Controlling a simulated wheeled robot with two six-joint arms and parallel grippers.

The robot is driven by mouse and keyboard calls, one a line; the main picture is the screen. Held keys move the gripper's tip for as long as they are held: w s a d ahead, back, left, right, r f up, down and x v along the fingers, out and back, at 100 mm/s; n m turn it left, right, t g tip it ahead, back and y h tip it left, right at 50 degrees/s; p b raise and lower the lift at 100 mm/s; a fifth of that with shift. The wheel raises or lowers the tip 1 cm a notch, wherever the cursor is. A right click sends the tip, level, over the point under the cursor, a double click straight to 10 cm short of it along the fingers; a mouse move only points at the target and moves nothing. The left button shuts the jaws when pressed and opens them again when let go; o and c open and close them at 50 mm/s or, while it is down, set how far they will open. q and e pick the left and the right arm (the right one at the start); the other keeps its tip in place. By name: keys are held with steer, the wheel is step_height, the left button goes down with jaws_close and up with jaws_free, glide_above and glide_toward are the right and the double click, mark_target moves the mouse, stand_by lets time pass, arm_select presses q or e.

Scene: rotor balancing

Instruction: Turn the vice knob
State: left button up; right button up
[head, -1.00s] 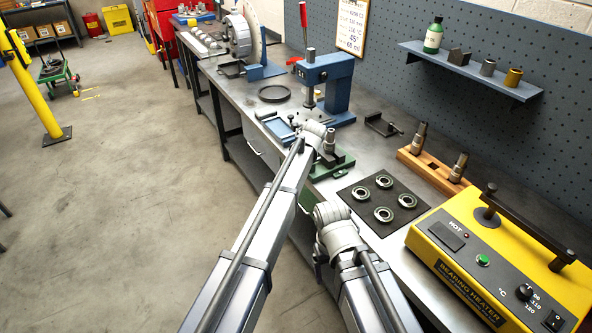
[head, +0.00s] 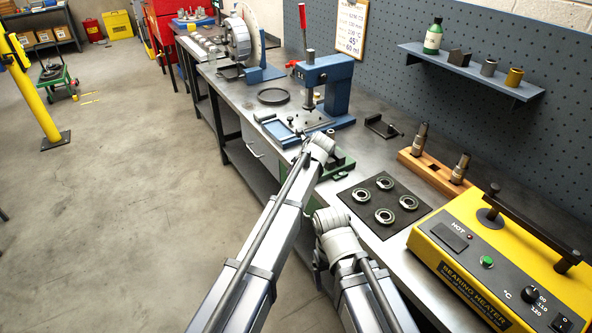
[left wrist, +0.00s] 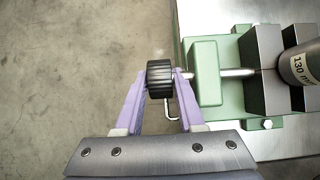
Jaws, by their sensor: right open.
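The green vice (head: 338,166) sits on the front edge of the bench, partly hidden behind my left arm in the head view. In the left wrist view, the vice (left wrist: 206,72) has a bright screw running to a ribbed black knob (left wrist: 160,80). My left gripper (left wrist: 161,78) has its purple fingers on both sides of the knob, seemingly touching it. A grey cylinder marked 130 mm (left wrist: 302,65) stands at the dark vice jaws. The knob and left fingertips are hidden in the head view. My right arm is bent near the bench front; its gripper is barely discernible there.
A black mat (head: 361,211) with several bearing rings, a yellow bearing heater (head: 480,262) and a wooden stand (head: 424,171) lie right of the vice. A blue press (head: 337,88) stands behind it.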

arm_select(q)
steer(key=shift+o, duration=0.3)
steer(key=shift+s+d+r+p, duration=0.15)
steer(key=shift+r+p, duration=0.35)
steer(key=p+v, duration=0.5)
steer(key=v, duration=0.1)
steer(key=shift+s+d+r, duration=0.15)
steer(key=shift+s+r, duration=0.05)
steer(key=shift+s, duration=0.05)
